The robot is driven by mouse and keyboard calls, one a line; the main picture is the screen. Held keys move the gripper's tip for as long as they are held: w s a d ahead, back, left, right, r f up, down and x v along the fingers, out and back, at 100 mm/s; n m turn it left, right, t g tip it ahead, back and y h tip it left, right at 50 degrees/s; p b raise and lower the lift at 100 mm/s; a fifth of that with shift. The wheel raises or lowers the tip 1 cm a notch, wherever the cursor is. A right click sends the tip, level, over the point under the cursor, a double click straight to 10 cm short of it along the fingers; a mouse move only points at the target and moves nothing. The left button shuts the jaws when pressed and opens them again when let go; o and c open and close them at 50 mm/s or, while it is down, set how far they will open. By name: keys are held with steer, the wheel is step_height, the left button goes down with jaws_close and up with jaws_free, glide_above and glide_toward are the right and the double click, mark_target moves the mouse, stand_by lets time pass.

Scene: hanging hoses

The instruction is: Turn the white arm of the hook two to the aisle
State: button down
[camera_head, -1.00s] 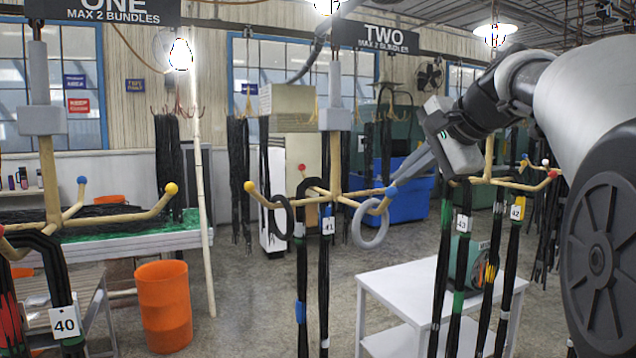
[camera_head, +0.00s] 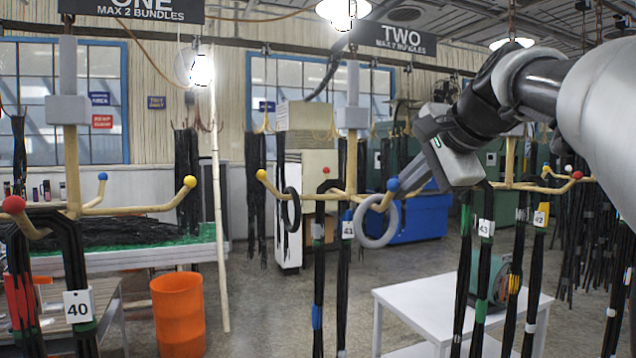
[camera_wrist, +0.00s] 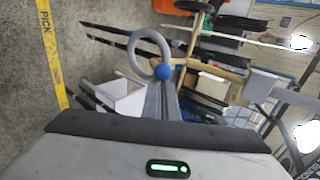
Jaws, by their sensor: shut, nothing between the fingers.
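Hook two (camera_head: 351,135) hangs under the TWO sign. It has a wooden post and arms tipped with yellow (camera_head: 261,174), red (camera_head: 326,170) and blue (camera_head: 393,184) balls. I see no white tip on it; my gripper may hide one. Black hose bundles, one tagged 41 (camera_head: 348,230), hang from it. A grey ring (camera_head: 377,222) hangs on the blue arm and a black ring (camera_head: 291,209) on the yellow arm. My gripper (camera_head: 404,179) is shut and empty, its fingertips at the blue ball. The wrist view shows the blue ball (camera_wrist: 163,72) at the fingertips, beside the grey ring (camera_wrist: 150,52).
A hook with bundles 42 and 43 (camera_head: 485,228) hangs close under my arm at right. A white table (camera_head: 440,300) stands below. Hook one (camera_head: 70,170) with bundle 40 (camera_head: 78,310) is at left, near an orange bin (camera_head: 178,315). Floor between is clear.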

steer(key=shift+s+a+b, duration=0.15)
steer(key=shift+a, duration=0.5)
steer(key=shift+s+a+b, duration=0.15)
steer(key=shift+a, duration=0.45)
steer(key=shift+w+a+p, duration=1.45)
steer(key=shift+a+p, duration=0.25)
steer(key=shift+a, duration=2.65)
steer(key=shift+w+a+p, duration=1.45)
steer(key=shift+a+p, duration=0.25)
steer(key=shift+a, duration=2.6)
steer(key=shift+s+d+r, duration=1.5)
steer(key=shift+d+r, duration=0.65)
steer(key=shift+r, duration=2.25)
steer(key=s+d+b, duration=0.3)
steer(key=s+b, duration=0.1)
steer(key=s, duration=0.6)
steer(key=shift+s+d, duration=0.15)
steer(key=shift+s, duration=0.05)
